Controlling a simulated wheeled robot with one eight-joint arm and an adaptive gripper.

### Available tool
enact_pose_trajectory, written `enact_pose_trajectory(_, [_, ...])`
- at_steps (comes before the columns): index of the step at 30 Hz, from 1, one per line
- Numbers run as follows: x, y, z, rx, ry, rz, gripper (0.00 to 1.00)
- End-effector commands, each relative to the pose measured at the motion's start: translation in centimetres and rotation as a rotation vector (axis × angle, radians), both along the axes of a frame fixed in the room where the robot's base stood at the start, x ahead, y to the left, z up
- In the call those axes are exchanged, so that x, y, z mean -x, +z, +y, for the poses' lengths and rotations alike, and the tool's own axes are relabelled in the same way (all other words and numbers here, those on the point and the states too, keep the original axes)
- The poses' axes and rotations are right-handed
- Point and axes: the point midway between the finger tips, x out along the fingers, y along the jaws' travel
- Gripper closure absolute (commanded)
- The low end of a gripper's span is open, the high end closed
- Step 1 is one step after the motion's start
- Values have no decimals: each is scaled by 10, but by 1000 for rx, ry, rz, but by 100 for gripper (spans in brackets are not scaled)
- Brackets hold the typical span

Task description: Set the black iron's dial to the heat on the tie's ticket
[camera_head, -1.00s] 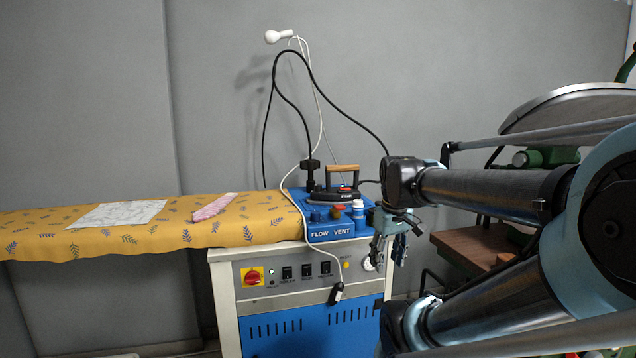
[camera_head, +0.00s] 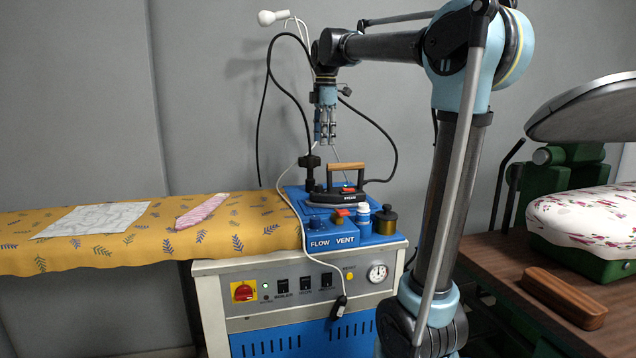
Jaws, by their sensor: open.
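The black iron (camera_head: 338,194) with a wooden handle stands on the blue top (camera_head: 318,238) of the ironing station. A small red part shows on its body; its dial setting is too small to read. The pink tie (camera_head: 201,210) lies on the yellow patterned ironing board (camera_head: 225,236). I cannot make out a ticket on it. My gripper (camera_head: 325,138) hangs pointing down above the iron, slightly to its left in the picture. It is open and empty, apart from the iron.
Black and white cables hang behind my gripper. A pale sheet (camera_head: 92,219) lies on the board's left. A press with a floral pad (camera_head: 590,216) and a wooden block (camera_head: 564,296) are at right.

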Motion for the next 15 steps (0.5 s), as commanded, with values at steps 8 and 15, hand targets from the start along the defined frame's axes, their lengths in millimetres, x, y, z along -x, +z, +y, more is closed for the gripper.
enact_pose_trajectory(8, [-13, 6, 17, 7, 101, 7, 55])
enact_pose_trajectory(15, [-13, -27, 21, 7, 103, 6, 55])
